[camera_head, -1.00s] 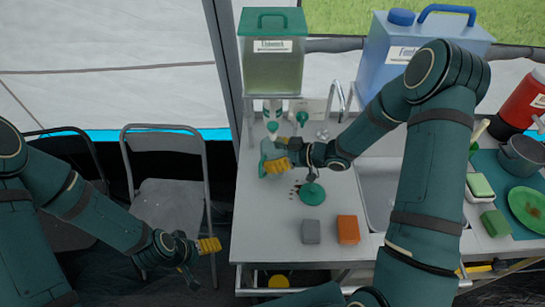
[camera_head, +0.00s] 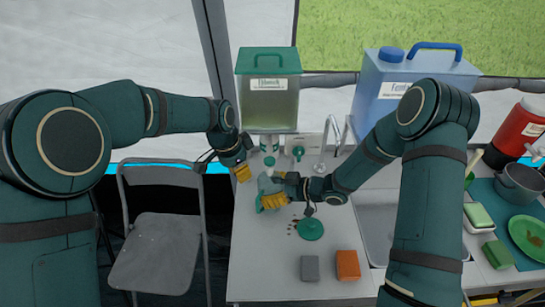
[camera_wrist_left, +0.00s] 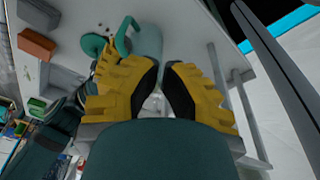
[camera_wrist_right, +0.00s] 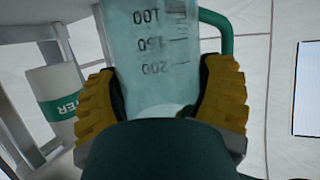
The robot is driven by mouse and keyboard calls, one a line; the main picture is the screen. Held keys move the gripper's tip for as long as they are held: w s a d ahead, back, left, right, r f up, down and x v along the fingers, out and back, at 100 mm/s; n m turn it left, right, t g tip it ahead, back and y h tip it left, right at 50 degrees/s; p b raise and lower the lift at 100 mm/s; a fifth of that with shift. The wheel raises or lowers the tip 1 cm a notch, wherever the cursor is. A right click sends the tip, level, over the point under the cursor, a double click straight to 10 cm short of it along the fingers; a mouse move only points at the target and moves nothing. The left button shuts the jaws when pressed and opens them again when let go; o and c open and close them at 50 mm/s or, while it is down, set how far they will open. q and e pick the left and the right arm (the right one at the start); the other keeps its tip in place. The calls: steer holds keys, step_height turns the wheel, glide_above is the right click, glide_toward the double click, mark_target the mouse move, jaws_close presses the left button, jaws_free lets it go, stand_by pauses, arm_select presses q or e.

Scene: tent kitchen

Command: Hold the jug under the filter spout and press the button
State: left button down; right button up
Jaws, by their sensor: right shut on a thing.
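The clear jug (camera_head: 266,184) with a green handle (camera_wrist_left: 124,36) is upright in my right gripper (camera_head: 278,199), in front of the white, green-banded filter (camera_head: 268,146). My right gripper is shut on its sides; the right wrist view shows the jug (camera_wrist_right: 160,60) between the fingers, with the filter (camera_wrist_right: 58,100) off to the left. From these views I cannot tell whether the jug is directly under the spout. My left gripper (camera_head: 243,172) is empty, its fingertips (camera_wrist_left: 161,66) almost together, left of the jug and filter. The button is not clearly visible.
The green-lidded tank (camera_head: 268,100) stands above the filter. A green round disc (camera_head: 310,229), grey block (camera_head: 310,268) and orange block (camera_head: 347,265) lie on the counter (camera_head: 265,265). The sink (camera_head: 372,225) is right; a chair (camera_head: 160,240) stands left.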

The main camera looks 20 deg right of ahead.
arm_select(q)
steer(key=d+r+m, duration=0.3)
steer(key=d+r, duration=0.1)
steer(key=r, duration=0.4)
step_height(320, 180, up, 11)
steer(key=m+y, duration=0.2)
steer(key=m, duration=0.1)
glide_above(273, 162)
steer(key=s+a, duration=0.1)
steer(key=shift+f+t, duration=0.15)
steer(key=shift+t, duration=0.15)
steer(key=shift+f, duration=0.1)
steer(key=f, duration=0.9)
steer(key=w+d+f, duration=0.1)
steer(key=f, duration=0.3)
steer(key=shift+f, duration=0.4)
steer(key=shift+a, duration=0.1)
